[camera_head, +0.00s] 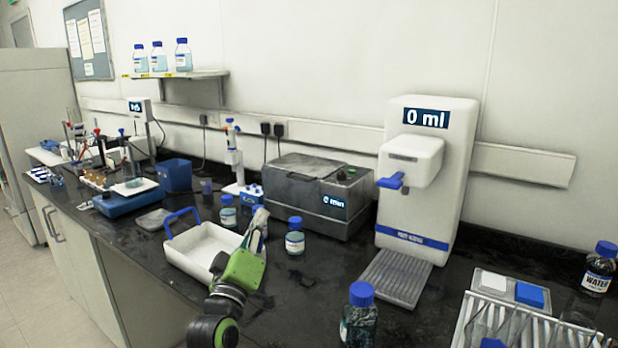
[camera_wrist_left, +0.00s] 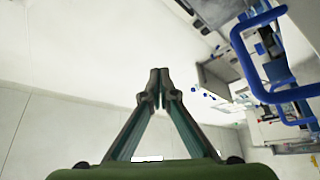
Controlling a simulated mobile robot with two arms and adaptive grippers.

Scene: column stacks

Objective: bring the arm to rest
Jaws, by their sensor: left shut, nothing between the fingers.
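My left arm comes up from the bottom of the head view. My left gripper (camera_head: 259,218) has a green body and grey fingers pointing up and away. It is in front of the right side of a white tray (camera_head: 184,264) with a blue handle and hides part of it. In the left wrist view the fingertips (camera_wrist_left: 154,88) meet, with nothing between them. The blue handle (camera_wrist_left: 238,48) shows at the right there, apart from the fingers. My right gripper is not in view.
A blue-capped bottle (camera_head: 295,240) stands right of the gripper, and another (camera_head: 359,318) stands nearer the front. A grey box machine (camera_head: 316,195) and a white dispenser (camera_head: 428,180) reading 0 ml are behind. A bottle rack (camera_head: 505,318) is at right.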

